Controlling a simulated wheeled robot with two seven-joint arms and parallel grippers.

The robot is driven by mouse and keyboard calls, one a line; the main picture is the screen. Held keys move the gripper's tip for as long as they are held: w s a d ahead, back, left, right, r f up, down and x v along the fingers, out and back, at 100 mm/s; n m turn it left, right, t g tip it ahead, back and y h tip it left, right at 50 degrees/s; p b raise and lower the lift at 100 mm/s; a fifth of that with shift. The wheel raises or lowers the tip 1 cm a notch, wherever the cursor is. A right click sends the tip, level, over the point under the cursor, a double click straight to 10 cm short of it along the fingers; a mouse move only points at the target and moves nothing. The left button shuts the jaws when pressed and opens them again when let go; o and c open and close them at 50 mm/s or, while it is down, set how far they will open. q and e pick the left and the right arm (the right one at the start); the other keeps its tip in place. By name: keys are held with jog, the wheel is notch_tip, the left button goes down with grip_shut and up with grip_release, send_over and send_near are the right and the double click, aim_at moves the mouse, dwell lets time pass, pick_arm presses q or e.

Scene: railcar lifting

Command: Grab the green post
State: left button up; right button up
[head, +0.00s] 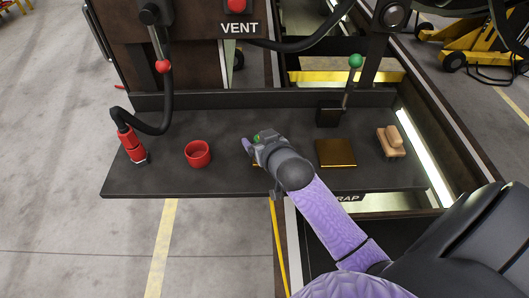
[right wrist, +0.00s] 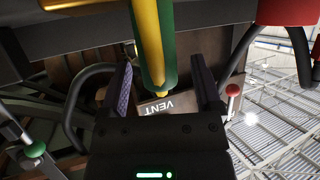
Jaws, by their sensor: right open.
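The green post (right wrist: 170,50) shows in the right wrist view as a green and yellow bar with a yellow tip. It lies in the gap between the two fingers of my right gripper (right wrist: 161,78), which is open. I cannot tell whether either finger touches it. In the head view my right gripper (head: 254,147) is low over the dark shelf, and only a small green bit of the post (head: 257,138) shows beside it; the rest is hidden. My left gripper is not in view.
On the dark shelf (head: 230,181) are a red cup (head: 197,154), a red tool (head: 132,144) on a black hose, a brass block (head: 336,153) and a wooden-backed brush (head: 391,141). A green-knobbed lever (head: 355,62) stands behind.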

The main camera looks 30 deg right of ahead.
jog(key=shift+s, duration=0.1)
jog(key=shift+c, duration=0.3)
grip_shut()
jog(key=shift+r, duration=0.1)
jog(key=shift+r, duration=0.1)
